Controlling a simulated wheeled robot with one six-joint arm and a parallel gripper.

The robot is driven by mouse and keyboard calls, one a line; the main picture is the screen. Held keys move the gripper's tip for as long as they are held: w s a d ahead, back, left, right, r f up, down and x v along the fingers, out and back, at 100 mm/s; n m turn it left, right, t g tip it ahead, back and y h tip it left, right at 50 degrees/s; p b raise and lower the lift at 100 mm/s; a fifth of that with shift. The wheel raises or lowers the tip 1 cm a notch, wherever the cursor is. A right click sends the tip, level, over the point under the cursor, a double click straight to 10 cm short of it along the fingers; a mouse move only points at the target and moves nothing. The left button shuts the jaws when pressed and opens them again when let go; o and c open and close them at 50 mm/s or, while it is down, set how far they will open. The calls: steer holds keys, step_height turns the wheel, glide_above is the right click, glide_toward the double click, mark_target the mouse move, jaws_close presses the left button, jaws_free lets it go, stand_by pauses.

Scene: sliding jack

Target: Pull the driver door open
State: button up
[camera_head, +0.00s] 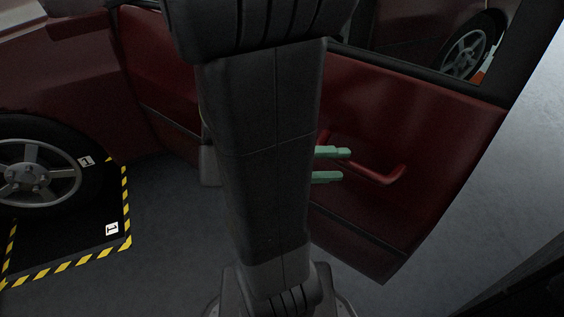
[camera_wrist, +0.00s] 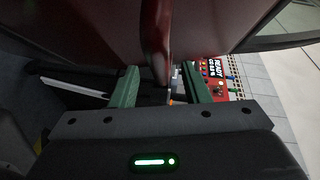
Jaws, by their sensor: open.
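The dark red driver door (camera_head: 445,125) stands swung out from the car body, its free edge at the right in the head view. A red bar handle (camera_head: 385,177) is on its panel. My gripper (camera_head: 335,165) has two green fingers, open, at the left part of the handle. In the wrist view a dark red bar, apparently the handle (camera_wrist: 156,40), comes down toward the space between the fingers (camera_wrist: 160,88). I cannot tell whether it touches them. My arm hides the middle of the door.
A front wheel (camera_head: 38,175) stands at the left by a yellow-black striped mat edge (camera_head: 127,200). Another wheel (camera_head: 465,52) shows through the door window. Grey floor (camera_head: 520,150) is clear right of the door.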

mark_target(343, 166)
steer(key=s+a+r+p, duration=0.1)
steer(key=a, duration=0.9)
steer(key=shift+r, duration=0.2)
steer(key=shift+d, duration=0.15)
steer(key=shift+w+d+f+b, duration=0.25)
steer(key=shift+d+f, duration=0.05)
steer(key=shift+d, duration=1.9)
steer(key=shift+w+d+f+b, duration=0.2)
steer(key=shift+d+f+b, duration=0.15)
steer(key=shift+d, duration=1.9)
steer(key=shift+w+d+f+b, duration=0.2)
steer(key=shift+w+d+f, duration=0.1)
steer(key=shift+d, duration=1.9)
steer(key=shift+s, duration=0.15)
